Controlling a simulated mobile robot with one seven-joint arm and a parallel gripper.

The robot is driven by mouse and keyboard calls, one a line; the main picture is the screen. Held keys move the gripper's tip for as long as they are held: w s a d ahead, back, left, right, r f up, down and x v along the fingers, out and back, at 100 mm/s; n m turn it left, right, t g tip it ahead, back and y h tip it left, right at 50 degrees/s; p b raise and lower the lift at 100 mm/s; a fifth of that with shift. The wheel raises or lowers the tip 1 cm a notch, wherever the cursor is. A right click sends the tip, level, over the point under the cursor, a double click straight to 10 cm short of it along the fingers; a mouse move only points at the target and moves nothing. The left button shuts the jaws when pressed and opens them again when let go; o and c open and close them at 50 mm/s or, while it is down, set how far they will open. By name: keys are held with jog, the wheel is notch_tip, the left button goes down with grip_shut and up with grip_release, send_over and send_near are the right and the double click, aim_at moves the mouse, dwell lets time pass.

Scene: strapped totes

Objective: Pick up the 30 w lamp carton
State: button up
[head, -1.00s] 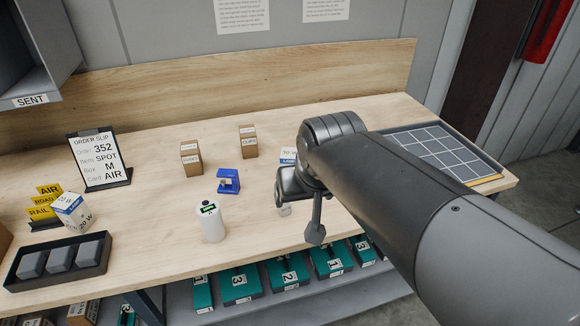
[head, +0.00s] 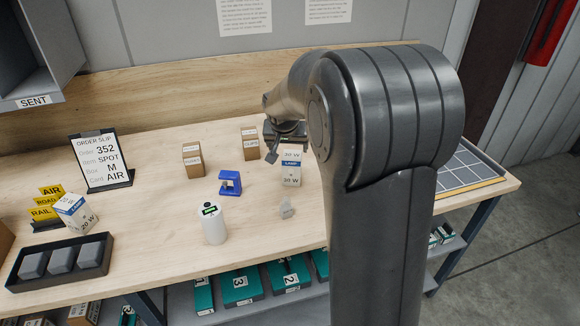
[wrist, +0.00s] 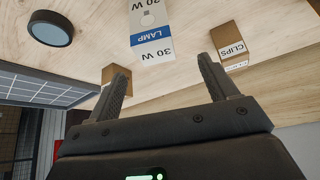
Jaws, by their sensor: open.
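The 30 W lamp carton (head: 291,170), white with a blue LAMP band, stands upright on the bench right of the blue device. In the wrist view the carton (wrist: 151,38) shows upside down, ahead of the space between the fingertips. My gripper (wrist: 164,75) is open and empty, with a finger to each side of that space. In the head view my gripper (head: 285,142) is just behind and above the carton, partly hidden by my arm. It does not appear to touch the carton.
A brown CLIPS carton (head: 250,142) stands close by on the left, another brown carton (head: 193,160) farther left. A blue device (head: 229,183), white cylinder (head: 213,223) and small grey piece (head: 287,209) are nearby. A 20 W carton (head: 75,212) stands far left, by a black tray (head: 28,284).

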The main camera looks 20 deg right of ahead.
aim_at(292, 157)
jog(key=x, duration=1)
jog(key=shift+s+d+f, duration=0.1)
jog(key=shift+s+d, duration=0.15)
jog(key=shift+d, duration=0.2)
jog(key=shift+w+f, duration=0.25)
jog(key=shift+f, duration=0.15)
jog(key=shift+c, duration=0.4)
jog(key=c, duration=1)
jog(key=shift+r, duration=0.1)
